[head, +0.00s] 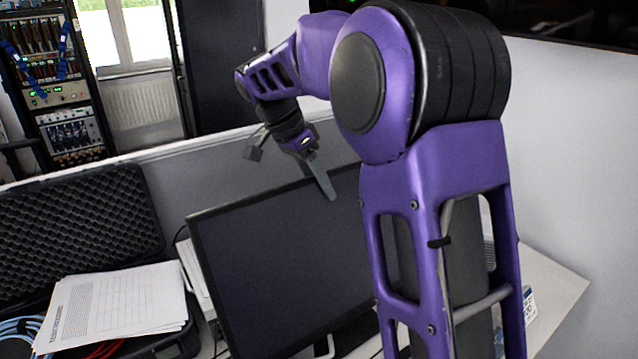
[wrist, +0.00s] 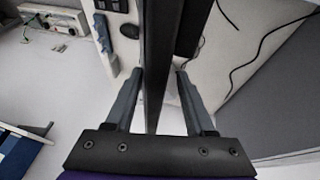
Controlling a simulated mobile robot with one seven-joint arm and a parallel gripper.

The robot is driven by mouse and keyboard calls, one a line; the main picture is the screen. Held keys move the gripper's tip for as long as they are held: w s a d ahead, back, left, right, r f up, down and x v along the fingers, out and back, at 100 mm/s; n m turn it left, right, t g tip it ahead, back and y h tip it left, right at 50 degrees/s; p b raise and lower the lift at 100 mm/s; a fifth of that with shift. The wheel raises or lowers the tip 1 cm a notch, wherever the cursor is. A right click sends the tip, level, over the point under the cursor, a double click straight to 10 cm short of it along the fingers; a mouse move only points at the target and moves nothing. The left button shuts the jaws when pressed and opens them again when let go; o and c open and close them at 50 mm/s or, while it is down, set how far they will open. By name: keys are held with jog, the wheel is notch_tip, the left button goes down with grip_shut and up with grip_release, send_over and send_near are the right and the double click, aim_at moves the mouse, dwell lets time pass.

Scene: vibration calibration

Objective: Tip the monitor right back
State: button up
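The monitor (head: 275,265) stands on the desk with its dark screen facing me, its right part hidden behind my arm. My gripper (head: 325,188) is at its top edge, with one finger showing in front of the screen. In the wrist view the monitor (wrist: 162,45) is a dark upright band seen edge-on from above. My gripper (wrist: 160,72) straddles it, one finger on each side. The fingers stand apart, and narrow gaps seem to show beside the band; contact is not clear.
An open black foam-lined case (head: 80,220) with papers (head: 118,305) on it is left of the monitor. A low grey partition (head: 215,165) runs behind. In the wrist view, loose black cables (wrist: 262,45) lie on one side and an instrument (wrist: 52,18) on the other.

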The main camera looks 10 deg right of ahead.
jog(key=shift+r, duration=0.1)
jog(key=p+v, duration=0.2)
jog(key=v, duration=1.5)
jog(key=shift+a+r, duration=0.1)
